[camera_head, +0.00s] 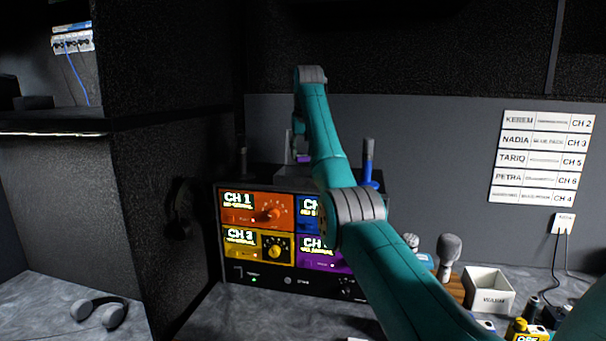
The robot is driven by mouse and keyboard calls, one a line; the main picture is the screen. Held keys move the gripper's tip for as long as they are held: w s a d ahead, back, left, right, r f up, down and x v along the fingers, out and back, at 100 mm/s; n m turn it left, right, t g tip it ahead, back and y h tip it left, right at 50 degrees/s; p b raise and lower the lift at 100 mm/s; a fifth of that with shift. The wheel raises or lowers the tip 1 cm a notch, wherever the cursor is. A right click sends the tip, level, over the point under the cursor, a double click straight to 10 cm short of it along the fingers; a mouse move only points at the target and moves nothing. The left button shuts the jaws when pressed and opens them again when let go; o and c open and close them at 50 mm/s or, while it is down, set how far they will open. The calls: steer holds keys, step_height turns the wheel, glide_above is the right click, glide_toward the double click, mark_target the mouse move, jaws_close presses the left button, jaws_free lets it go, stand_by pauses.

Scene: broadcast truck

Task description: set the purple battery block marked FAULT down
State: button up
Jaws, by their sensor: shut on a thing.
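My gripper (297,147) is at the far end of my teal arm, above the top of the rack unit, and small in the head view. A small purple patch (303,159) shows at it, which fits the purple battery block held in the jaws. My arm hides most of the gripper and block, and no FAULT marking is readable. The block appears to be above the dark top (283,177) of the rack unit (226,272). I cannot tell whether it touches that surface.
A blue-based upright handset (368,165) stands right of my gripper. Orange, yellow, blue and purple channel panels face front. Headphones (100,311) lie at left. A microphone (448,250), white bin (489,298) and yellow item (524,331) are at right. The front counter left of my arm is mostly clear.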

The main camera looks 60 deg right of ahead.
steer(key=shift+f, duration=3.2)
steer(key=o, duration=1.2)
steer(key=shift+f, duration=0.1)
steer(key=shift+o, duration=0.2)
